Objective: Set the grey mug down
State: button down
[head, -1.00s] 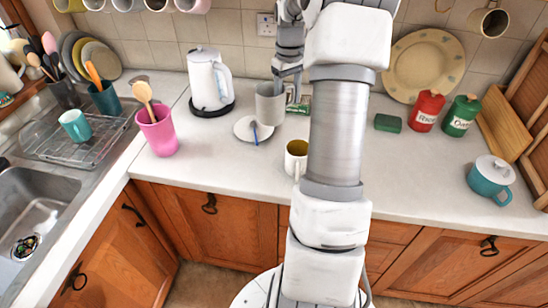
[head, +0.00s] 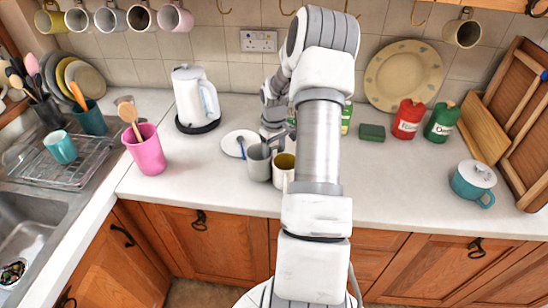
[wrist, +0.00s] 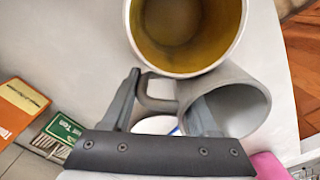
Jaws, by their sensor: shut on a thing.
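The grey mug (head: 258,163) is at the worktop beside the white mug with a yellow inside (head: 283,176), on its left in the head view. My gripper (head: 274,130) is shut on the grey mug from behind. In the wrist view, the grey mug (wrist: 243,88) has one finger at its mouth and its handle lies between the fingers of my gripper (wrist: 165,108). The yellow-lined mug (wrist: 186,38) is very close to it there; I cannot tell if they touch. I cannot tell whether the grey mug's base rests on the worktop.
A white saucer (head: 231,146) with a blue-handled item lies left of the grey mug. The kettle (head: 196,97) and pink pot (head: 146,152) stand further left. A green block (head: 372,132) is to the right.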

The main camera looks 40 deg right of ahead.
jog(key=shift+f, duration=0.55)
jog(key=shift+f, duration=0.2)
jog(key=shift+c, duration=0.9)
grip_release()
jog(key=shift+r, duration=0.1)
notch_tip(320, 180, up, 12)
jog(key=shift+r+b, duration=0.1)
jog(key=shift+b, duration=0.5)
